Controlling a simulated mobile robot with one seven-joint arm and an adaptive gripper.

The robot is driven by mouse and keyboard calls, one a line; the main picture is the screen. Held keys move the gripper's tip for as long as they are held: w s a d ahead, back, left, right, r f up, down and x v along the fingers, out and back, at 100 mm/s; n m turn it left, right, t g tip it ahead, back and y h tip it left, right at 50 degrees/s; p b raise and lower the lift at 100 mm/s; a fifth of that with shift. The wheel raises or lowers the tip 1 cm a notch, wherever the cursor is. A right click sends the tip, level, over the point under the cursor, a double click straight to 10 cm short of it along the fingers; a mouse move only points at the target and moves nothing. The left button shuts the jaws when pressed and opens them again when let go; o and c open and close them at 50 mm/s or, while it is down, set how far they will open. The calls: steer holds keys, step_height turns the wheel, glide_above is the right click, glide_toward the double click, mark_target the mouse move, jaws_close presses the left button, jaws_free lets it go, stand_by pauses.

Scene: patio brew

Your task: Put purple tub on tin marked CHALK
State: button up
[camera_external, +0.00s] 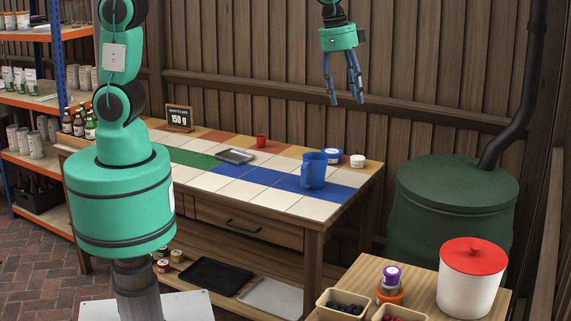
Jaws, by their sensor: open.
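A small purple tub (392,274) with a pale label sits on an orange tub (389,294) on the light wooden table at the lower right. A low blue tin (332,155) with a white label is at the back right of the tiled table; its lettering is too small to read. I cannot tell whether it is the tin marked CHALK. My gripper (346,100) is open and empty, pointing down in the air well above the tiled table. It is far above and to the left of the purple tub.
A blue mug (313,170), a white tub (357,161), a red cup (261,141) and a grey tray (235,156) stand on the tiled table (262,192). A white bucket with red lid (470,280) and berry boxes (343,303) flank the purple tub. A green barrel (455,205) stands behind.

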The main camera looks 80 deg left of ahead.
steer(key=s+a+r+n+t, duration=0.1)
steer(key=s+a+r+n, duration=0.1)
steer(key=s+a+r, duration=0.35)
steer(key=s+a+r+n+t, duration=0.1)
steer(key=s+a+r+n, duration=0.1)
steer(key=s+a, duration=0.65)
steer(key=s+a+r+n+t, duration=0.1)
steer(key=s+a+r+n, duration=0.1)
steer(key=s+a+r, duration=0.35)
steer(key=s+a+f+n, duration=0.1)
steer(key=s+a, duration=0.1)
steer(key=s, duration=0.4)
steer(key=s+a+f+n, duration=0.1)
steer(key=s+a, duration=0.1)
steer(key=s, duration=0.4)
steer(key=shift+s+a+f+y, duration=0.3)
steer(key=shift+f+y, duration=0.1)
steer(key=shift+f, duration=0.1)
step_height(320, 180, down, 3)
steer(key=b, duration=0.3)
steer(key=shift+r, duration=0.2)
